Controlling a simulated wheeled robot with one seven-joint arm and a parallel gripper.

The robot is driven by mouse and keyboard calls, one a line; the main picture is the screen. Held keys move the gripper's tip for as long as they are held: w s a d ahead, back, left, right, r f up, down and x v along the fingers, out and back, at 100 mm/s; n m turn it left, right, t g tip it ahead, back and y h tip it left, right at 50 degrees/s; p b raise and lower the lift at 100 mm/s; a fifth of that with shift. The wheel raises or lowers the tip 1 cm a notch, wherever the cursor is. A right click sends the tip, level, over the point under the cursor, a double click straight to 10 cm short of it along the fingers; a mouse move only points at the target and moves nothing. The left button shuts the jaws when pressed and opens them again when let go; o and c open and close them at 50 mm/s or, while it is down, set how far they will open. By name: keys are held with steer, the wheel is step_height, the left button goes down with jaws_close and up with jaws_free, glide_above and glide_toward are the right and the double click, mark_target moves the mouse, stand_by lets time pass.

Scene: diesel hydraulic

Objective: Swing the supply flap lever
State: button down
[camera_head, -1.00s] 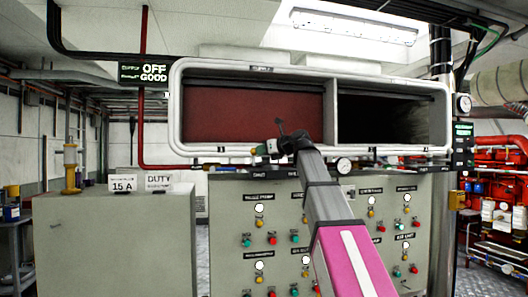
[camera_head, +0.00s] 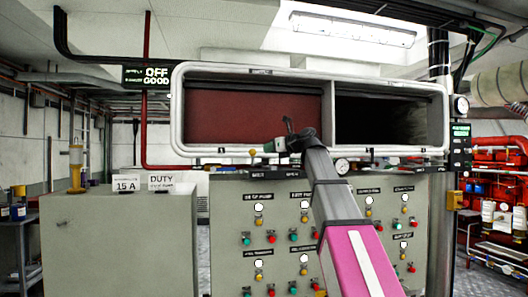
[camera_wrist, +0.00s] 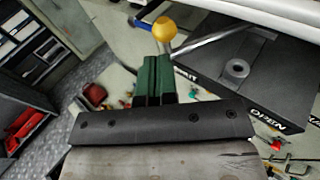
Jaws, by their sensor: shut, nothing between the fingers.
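The supply flap lever shows in the wrist view as a metal rod with a yellow ball knob (camera_wrist: 163,28). Its dark plate (camera_wrist: 235,68) carries a round pivot boss and the words OPEN and, partly hidden, SHUT. My gripper (camera_wrist: 153,66) has green fingers, shut and empty, with their tips just beside the knob's stem. Whether they touch it I cannot tell. In the head view the yellow knob (camera_head: 252,153) is small, just left of my gripper (camera_head: 264,148), under the duct frame's lower edge. A dark red panel (camera_head: 250,122) fills the left duct opening.
The right duct opening (camera_head: 375,122) is dark. A control panel (camera_head: 275,222) with several lamps and buttons stands below the duct. A grey-green cabinet (camera_head: 115,245) stands at left. Round gauges (camera_head: 342,166) sit near the duct. A display (camera_head: 147,76) reads OFF and GOOD.

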steer(key=v, duration=0.9)
step_height(320, 180, down, 45)
steer(key=w+d+n+g+h, duration=0.2)
steer(key=d+n+g+h, duration=0.15)
steer(key=n+h, duration=0.55)
steer(key=s+d+f+n+g+h, duration=0.1)
steer(key=s+f+n, duration=0.4)
steer(key=f, duration=0.6)
steer(key=s+d+f+n+g+h, duration=0.1)
steer(key=s+d+f+n+g, duration=0.1)
steer(key=s+f+n, duration=0.4)
steer(key=s+d+f+n+g+h, duration=0.1)
steer(key=s+f+n+g, duration=0.2)
steer(key=f, duration=1.2)
steer(key=s+n, duration=0.2)
steer(key=s, duration=0.3)
steer(key=shift+f+n+h, duration=0.3)
steer(key=shift+f+h, duration=0.1)
